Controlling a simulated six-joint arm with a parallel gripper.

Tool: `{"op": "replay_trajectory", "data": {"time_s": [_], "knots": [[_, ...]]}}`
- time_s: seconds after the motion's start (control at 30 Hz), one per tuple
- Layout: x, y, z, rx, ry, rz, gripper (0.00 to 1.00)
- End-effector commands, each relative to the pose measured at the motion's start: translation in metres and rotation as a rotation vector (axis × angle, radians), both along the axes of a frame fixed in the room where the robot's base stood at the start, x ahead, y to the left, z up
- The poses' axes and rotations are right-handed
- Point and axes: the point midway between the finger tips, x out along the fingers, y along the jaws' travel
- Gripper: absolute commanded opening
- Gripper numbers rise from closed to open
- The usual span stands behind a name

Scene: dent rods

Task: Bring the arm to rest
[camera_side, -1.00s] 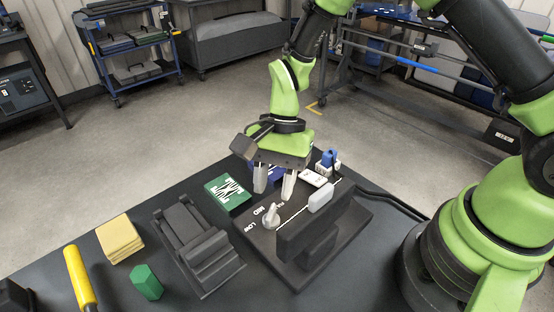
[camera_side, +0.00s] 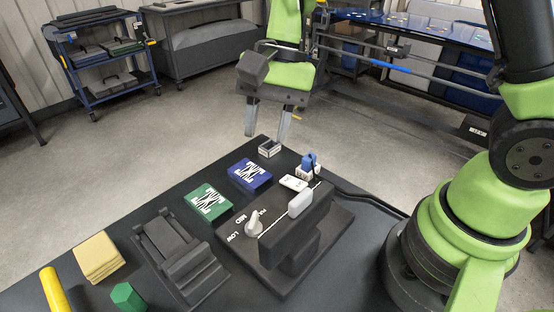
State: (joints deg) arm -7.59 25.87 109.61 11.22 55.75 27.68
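My gripper (camera_side: 266,122) is raised above the far end of the dark table (camera_side: 290,195). Its two pale fingers point down, spread apart, with nothing between them. Below it, near the far corner, sits a small grey open-topped block (camera_side: 269,148). The gripper appears clear of everything on the table.
A dark device with a white knob (camera_side: 254,224), marked LOW and MED, stands at the table's right. Blue (camera_side: 250,173) and green (camera_side: 209,201) boxes lie beside it. A black stand (camera_side: 180,250), yellow pads (camera_side: 99,257) and a green hexagonal piece (camera_side: 127,297) are nearer.

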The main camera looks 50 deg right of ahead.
Motion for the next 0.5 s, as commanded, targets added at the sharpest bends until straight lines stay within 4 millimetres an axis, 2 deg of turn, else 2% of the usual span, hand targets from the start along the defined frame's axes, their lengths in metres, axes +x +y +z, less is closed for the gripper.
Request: {"op": "replay_trajectory", "data": {"time_s": [0.03, 0.2, 0.33, 0.5], "knots": [[-0.007, -0.006, 0.021, -0.005, -0.071, 0.031, 0.36], [-0.037, -0.025, 0.072, -0.045, -0.281, 0.149, 0.36], [-0.065, -0.039, 0.099, -0.099, -0.438, 0.236, 0.36], [-0.104, -0.053, 0.119, -0.186, -0.622, 0.339, 0.36]]}}
